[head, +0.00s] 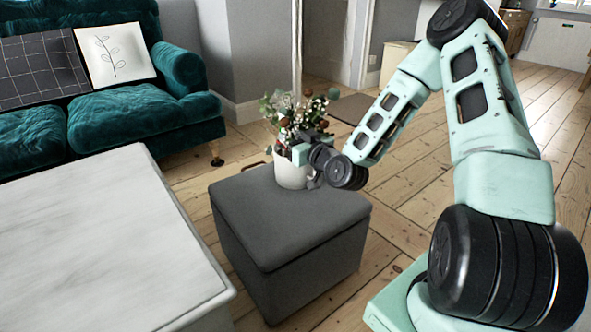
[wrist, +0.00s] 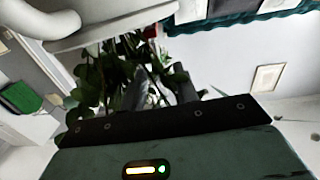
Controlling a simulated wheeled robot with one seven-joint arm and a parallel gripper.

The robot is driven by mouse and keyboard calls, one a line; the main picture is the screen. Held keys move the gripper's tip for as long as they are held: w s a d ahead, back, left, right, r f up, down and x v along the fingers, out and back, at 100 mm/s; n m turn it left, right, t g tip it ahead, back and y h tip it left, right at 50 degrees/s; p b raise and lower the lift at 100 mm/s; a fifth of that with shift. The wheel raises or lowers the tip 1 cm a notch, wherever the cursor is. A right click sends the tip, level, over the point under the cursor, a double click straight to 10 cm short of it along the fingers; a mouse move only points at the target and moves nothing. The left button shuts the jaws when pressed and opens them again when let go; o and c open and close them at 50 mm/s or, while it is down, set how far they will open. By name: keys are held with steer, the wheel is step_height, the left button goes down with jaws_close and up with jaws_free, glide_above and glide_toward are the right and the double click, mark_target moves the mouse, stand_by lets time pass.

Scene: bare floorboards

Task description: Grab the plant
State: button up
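The plant (head: 297,115) has green leaves with dark red and white blooms and stands in a white pot (head: 291,173) on a dark grey ottoman. My gripper (head: 301,154) is at the plant's lower foliage, near the pot's rim, and covers part of both. In the wrist view, leaves and stems (wrist: 95,85) fill the space around my two dark fingers (wrist: 163,88). The fingers seem a little apart, with foliage about them. Whether they are closed on stems is hidden.
The ottoman (head: 290,235) stands on bare floorboards. A pale table (head: 95,240) is close on its left. A teal sofa (head: 130,110) with cushions is at the back left. Open floor (head: 430,180) lies to the right, behind my arm.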

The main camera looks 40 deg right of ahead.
mark_target(285, 132)
steer(key=shift+w+f+b, duration=0.15)
steer(key=shift+w+b, duration=0.55)
steer(key=shift+w, duration=1.25)
jaws_close()
